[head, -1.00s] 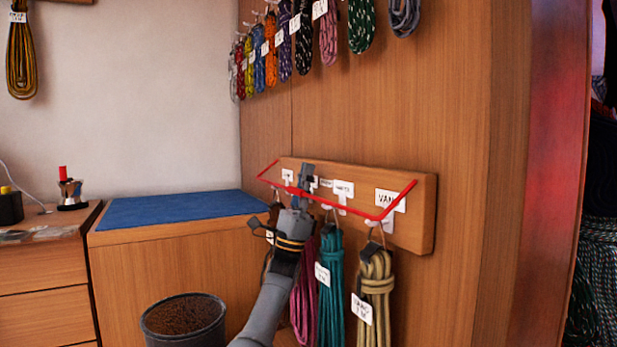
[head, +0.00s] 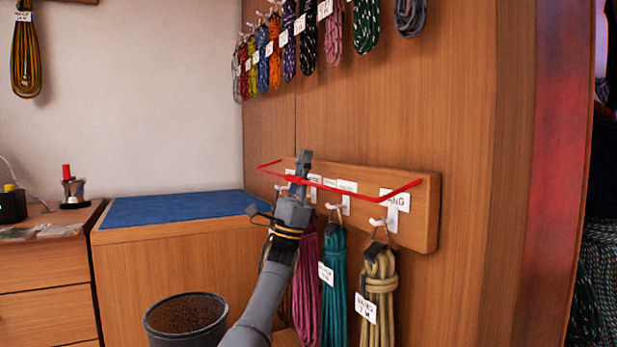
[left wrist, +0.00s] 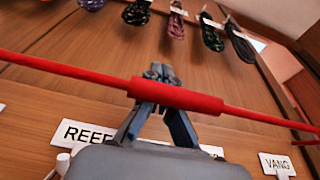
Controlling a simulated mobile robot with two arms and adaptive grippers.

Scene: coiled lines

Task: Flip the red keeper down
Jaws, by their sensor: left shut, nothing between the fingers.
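The red keeper (head: 350,193) is a thin bent bar along the front of a wooden hook board (head: 425,220). Its long front run stands above the white hooks (head: 380,221). In the left wrist view its thicker middle sleeve (left wrist: 180,95) crosses in front of my fingers. My left gripper (head: 304,155) is at the left part of the bar, pointing up. Its fingertips (left wrist: 158,70) are together just beyond the sleeve, with nothing gripped. The sleeve appears to lie against the fingers; contact is not certain. My right gripper is not in view.
Magenta (head: 306,285), teal (head: 334,280) and tan (head: 379,290) coils hang below the board. More coils hang on the upper wall. A dark bucket (head: 187,325) and a blue-topped cabinet (head: 175,207) stand to the left. The wall between board and upper coils is clear.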

